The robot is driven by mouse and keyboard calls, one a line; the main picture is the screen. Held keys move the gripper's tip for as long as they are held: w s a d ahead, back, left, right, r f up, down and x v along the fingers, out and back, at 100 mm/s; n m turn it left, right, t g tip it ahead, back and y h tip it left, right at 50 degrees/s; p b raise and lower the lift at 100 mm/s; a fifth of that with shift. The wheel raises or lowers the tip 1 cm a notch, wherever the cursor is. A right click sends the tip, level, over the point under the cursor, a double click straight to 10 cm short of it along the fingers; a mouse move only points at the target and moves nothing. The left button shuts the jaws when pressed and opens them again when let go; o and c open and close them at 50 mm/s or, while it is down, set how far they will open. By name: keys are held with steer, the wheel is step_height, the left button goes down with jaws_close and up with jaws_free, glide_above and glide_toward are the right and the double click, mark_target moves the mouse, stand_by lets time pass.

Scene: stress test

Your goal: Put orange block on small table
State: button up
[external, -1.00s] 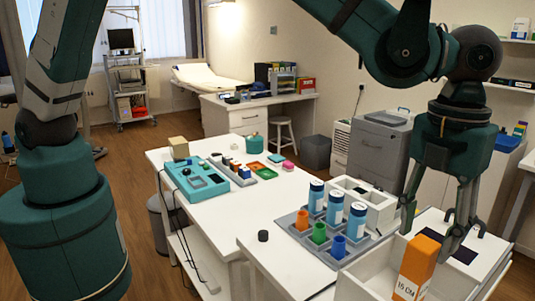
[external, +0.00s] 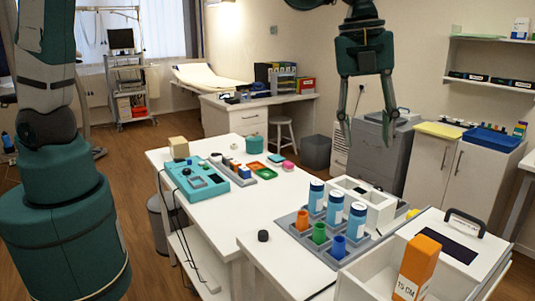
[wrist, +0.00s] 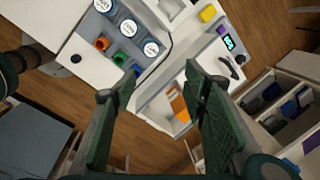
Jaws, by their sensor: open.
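The orange block (external: 416,268), tall and marked "15 CM", stands upright in a white open-topped box or drawer (external: 362,290) at the lower right. In the wrist view a narrow orange patch of the block (wrist: 179,107) shows inside the white compartment, partly hidden by my right finger. My gripper (external: 367,135) is open and empty, pointing down, high up and well apart from the block. In the wrist view my gripper's fingers (wrist: 160,78) are spread wide. White tables stand at the centre (external: 222,222) and nearer on the right (external: 262,268); I cannot tell which is the small table.
A grey rack (external: 293,226) holds several blue-labelled bottles and orange, green and blue cups, close to the white box. A white bin (external: 370,212) and a black-handled unit (external: 455,245) are beside it. The centre table's front part is clear; its back holds a teal tray (external: 190,182).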

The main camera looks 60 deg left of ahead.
steer(key=s+a+r+n+t, duration=0.1)
steer(key=s+a+r+n, duration=0.15)
steer(key=a+n, duration=0.45)
steer(key=s+a+r+n+t, duration=0.1)
steer(key=a+r+n, duration=0.15)
steer(key=a, duration=0.95)
steer(key=s+a+r+n+t, duration=0.15)
steer(key=a+r+n, duration=0.25)
steer(key=a, duration=0.5)
steer(key=s+a+f+n+t, duration=0.1)
steer(key=s+a+n, duration=0.6)
steer(key=a, duration=0.2)
steer(key=s+a+f+n+t+y, duration=0.1)
steer(key=s+a+f+n, duration=0.1)
steer(key=s+a+n, duration=0.4)
steer(key=s+a, duration=0.1)
steer(key=a, duration=0.3)
steer(key=shift+s+f+n, duration=0.15)
steer(key=shift+s+n, duration=0.05)
steer(key=shift+n, duration=0.15)
